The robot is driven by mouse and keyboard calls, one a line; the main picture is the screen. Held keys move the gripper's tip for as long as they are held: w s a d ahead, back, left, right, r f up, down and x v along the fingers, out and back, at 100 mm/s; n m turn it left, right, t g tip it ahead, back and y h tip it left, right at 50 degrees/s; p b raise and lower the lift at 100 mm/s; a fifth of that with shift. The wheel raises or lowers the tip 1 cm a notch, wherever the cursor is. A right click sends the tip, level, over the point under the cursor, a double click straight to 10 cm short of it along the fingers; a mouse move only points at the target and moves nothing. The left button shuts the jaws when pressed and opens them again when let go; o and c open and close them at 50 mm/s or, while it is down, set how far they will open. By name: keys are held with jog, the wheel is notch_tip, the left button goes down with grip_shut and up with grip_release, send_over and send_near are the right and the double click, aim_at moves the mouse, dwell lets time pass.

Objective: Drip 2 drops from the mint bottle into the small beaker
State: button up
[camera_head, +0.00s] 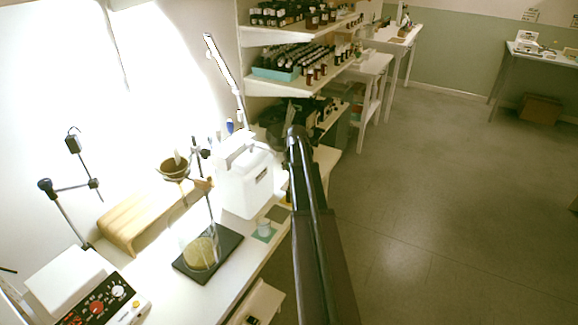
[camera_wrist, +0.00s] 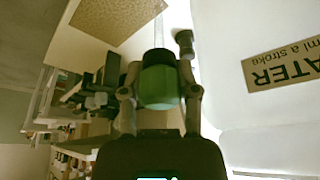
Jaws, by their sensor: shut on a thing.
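My gripper (camera_wrist: 159,92) is shut on a bottle (camera_wrist: 159,80) with a green band and a darker top, between its two fingers in the wrist view. I take it for the mint bottle, but no lettering on it is readable. In the head view my arm hides most of the gripper and the bottle. The small beaker (camera_head: 264,227) is clear glass and stands upright on a small green mat (camera_head: 267,237) on the bench, left of my arm. I cannot make out the beaker in the wrist view.
A white water dispenser (camera_head: 245,185) stands just behind the beaker; its lettered label (camera_wrist: 285,68) is close at right in the wrist view. A large glass vessel with yellow contents (camera_head: 201,252) stands on a black plate at left. Shelves of dark bottles (camera_head: 300,62) rise behind.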

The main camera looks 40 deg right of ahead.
jog(key=shift+f, duration=0.35)
jog(key=shift+o, duration=0.7)
grip_shut()
jog(key=shift+f+b, duration=0.4)
jog(key=shift+b, duration=0.25)
jog(key=shift+s+f+b, duration=0.1)
jog(key=shift+f+b, duration=3.35)
